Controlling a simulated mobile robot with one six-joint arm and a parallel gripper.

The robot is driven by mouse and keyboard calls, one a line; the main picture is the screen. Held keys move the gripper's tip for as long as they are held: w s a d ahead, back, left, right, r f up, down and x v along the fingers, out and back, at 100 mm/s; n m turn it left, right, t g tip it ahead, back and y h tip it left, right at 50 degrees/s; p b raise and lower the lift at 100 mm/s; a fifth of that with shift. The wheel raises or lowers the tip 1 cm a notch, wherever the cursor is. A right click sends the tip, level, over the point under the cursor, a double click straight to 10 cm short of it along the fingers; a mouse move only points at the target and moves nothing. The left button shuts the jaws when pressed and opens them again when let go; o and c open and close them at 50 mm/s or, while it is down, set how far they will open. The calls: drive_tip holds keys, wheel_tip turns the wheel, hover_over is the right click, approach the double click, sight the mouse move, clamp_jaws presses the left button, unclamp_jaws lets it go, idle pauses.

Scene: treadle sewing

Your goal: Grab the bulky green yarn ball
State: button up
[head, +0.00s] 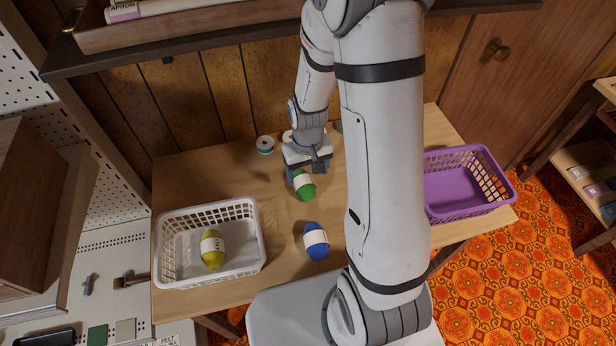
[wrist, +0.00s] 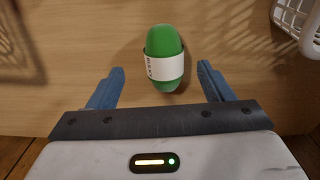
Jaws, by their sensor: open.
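The green yarn ball (head: 304,186) lies on the wooden table in the head view, with a white paper band around its middle. It also shows in the wrist view (wrist: 164,42), ahead of the gap between my fingers. My gripper (head: 302,172) is at the yarn's far end in the head view. In the wrist view my gripper's (wrist: 160,82) two blue fingers are spread apart, with the yarn's near end close to the gap between them. Nothing is held.
A white basket (head: 262,246) holding a yellow yarn ball (head: 212,250) stands at the left of the table. A blue yarn ball (head: 316,241) lies nearer the front. A purple basket (head: 484,200) stands at right. A small spool (head: 265,145) is at the back, below a shelf (head: 240,45).

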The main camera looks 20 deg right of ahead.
sight(305, 183)
drive_tip(key=shift+w+a+f+p, duration=0.15)
drive_tip(key=shift+f+p, duration=0.1)
drive_tip(key=shift+f, duration=1.7)
drive_tip(key=shift+s+a+f+p, duration=0.1)
drive_tip(key=shift+f+p, duration=0.1)
drive_tip(key=shift+f, duration=1.75)
drive_tip(key=shift+c, duration=0.3)
drive_tip(key=c, duration=1)
drive_tip(key=shift+r, duration=0.1)
